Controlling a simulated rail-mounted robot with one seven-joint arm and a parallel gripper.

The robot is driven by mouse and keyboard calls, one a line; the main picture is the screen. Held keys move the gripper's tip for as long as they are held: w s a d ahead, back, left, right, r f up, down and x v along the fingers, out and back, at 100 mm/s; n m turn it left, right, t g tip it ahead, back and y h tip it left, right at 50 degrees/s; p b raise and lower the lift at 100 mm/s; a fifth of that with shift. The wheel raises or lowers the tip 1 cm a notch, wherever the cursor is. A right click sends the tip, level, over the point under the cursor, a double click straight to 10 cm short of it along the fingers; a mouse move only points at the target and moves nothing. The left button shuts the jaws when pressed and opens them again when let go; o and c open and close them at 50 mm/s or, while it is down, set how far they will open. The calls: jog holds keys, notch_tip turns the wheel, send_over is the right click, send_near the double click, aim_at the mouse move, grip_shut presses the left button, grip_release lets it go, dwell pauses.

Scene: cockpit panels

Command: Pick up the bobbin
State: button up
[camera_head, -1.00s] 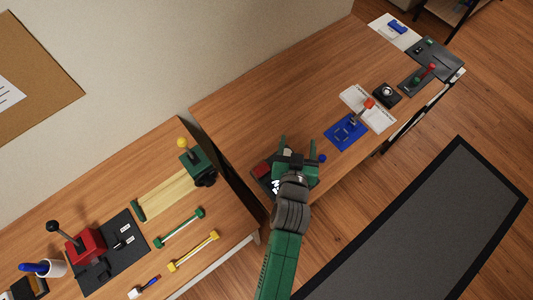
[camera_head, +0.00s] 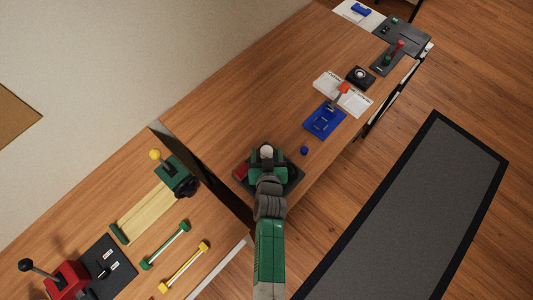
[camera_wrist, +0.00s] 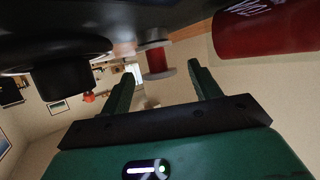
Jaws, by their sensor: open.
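The bobbin is a red spool with pale end discs. In the wrist view the bobbin (camera_wrist: 156,61) stands a little beyond the fingertips, roughly between them and apart from them. In the head view a pale round top (camera_head: 267,152), likely the bobbin's, shows at my gripper's fingers. My gripper (camera_wrist: 160,76) is open and empty, its two green fingers spread. In the head view my gripper (camera_head: 267,160) is low over a dark base (camera_head: 291,183) near the table's edge, and hides part of it.
A red cylinder with white lettering (camera_wrist: 265,28) stands right of the bobbin in the wrist view; a black round part (camera_wrist: 62,78) is at left. A small blue knob (camera_head: 304,151) and a blue plate (camera_head: 322,122) lie nearby. The table's far left part is clear.

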aim_at(267, 155)
jog(key=shift+w+f, duration=0.15)
jog(key=shift+f, duration=0.05)
jog(key=c, duration=1.1)
jog(key=shift+r, duration=0.1)
jog(key=shift+r, duration=0.2)
notch_tip(267, 155, up, 3)
jog(key=shift+r+p, duration=0.1)
jog(key=shift+p, duration=0.65)
jog(key=s, duration=0.5)
jog(key=s+a+r+p, duration=0.1)
jog(key=s, duration=0.4)
jog(key=s+a, duration=0.1)
jog(key=s, duration=0.5)
jog(key=shift+r+p, duration=0.2)
jog(key=shift+p, duration=0.2)
